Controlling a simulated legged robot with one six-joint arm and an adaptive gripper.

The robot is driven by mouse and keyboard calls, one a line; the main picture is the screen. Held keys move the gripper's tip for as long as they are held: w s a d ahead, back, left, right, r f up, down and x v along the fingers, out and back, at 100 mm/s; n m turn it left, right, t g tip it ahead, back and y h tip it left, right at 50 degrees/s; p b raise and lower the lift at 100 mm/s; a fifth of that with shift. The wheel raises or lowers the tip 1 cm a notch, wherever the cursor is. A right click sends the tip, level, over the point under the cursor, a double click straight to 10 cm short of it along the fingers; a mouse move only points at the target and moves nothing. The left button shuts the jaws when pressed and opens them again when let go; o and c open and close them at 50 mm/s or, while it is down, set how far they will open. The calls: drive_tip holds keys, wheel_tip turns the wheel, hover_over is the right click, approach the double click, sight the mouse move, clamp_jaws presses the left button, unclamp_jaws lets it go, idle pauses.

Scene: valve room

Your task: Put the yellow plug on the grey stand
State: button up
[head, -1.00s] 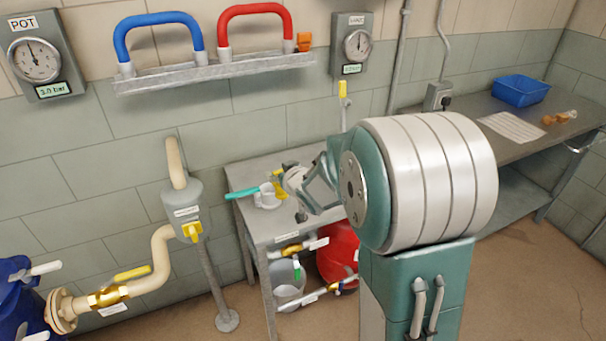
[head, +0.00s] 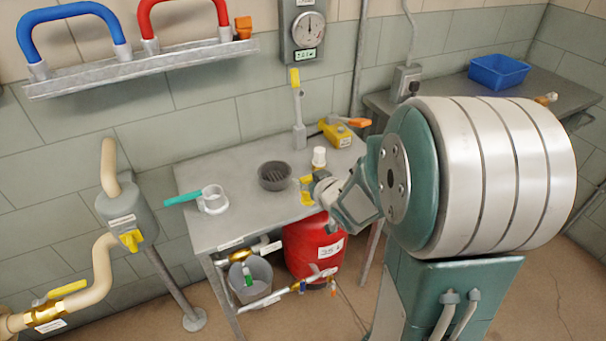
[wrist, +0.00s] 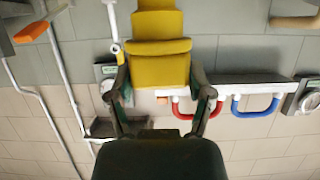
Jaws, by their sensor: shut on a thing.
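The yellow plug (wrist: 158,50) is held between the fingers of my gripper (wrist: 160,85) in the wrist view, a stepped yellow body between both fingers. In the head view my gripper (head: 316,188) holds the yellow plug (head: 307,198) above the front right part of the grey bench, apart from the things on it. I cannot tell for sure which thing is the grey stand. A dark grey round, slotted piece (head: 274,176) stands mid-bench, just left of the plug. A pale ring-shaped piece (head: 212,200) with a teal handle is farther left.
The bench (head: 240,230) also bears a white-capped piece (head: 319,156), a yellow tool (head: 337,134) and a grey upright (head: 299,135) with a yellow top. A red tank (head: 312,250) and a grey bucket (head: 250,278) are below. A pipe (head: 100,270) stands left.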

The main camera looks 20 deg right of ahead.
drive_tip(key=w+d+f, duration=0.2)
drive_tip(key=w+f, duration=0.1)
drive_tip(key=f, duration=0.1)
drive_tip(key=w+d+f, duration=0.3)
drive_tip(key=w+f, duration=0.1)
drive_tip(key=w+d+f, duration=0.2)
drive_tip(key=w+f, duration=0.1)
drive_tip(key=f, duration=0.1)
drive_tip(key=shift+w+d+f, duration=0.15)
drive_tip(key=shift+w+f, duration=0.05)
drive_tip(key=shift+w, duration=0.1)
drive_tip(key=shift+a, duration=0.3)
drive_tip(key=o, duration=1.1)
drive_tip(key=shift+d, duration=0.15)
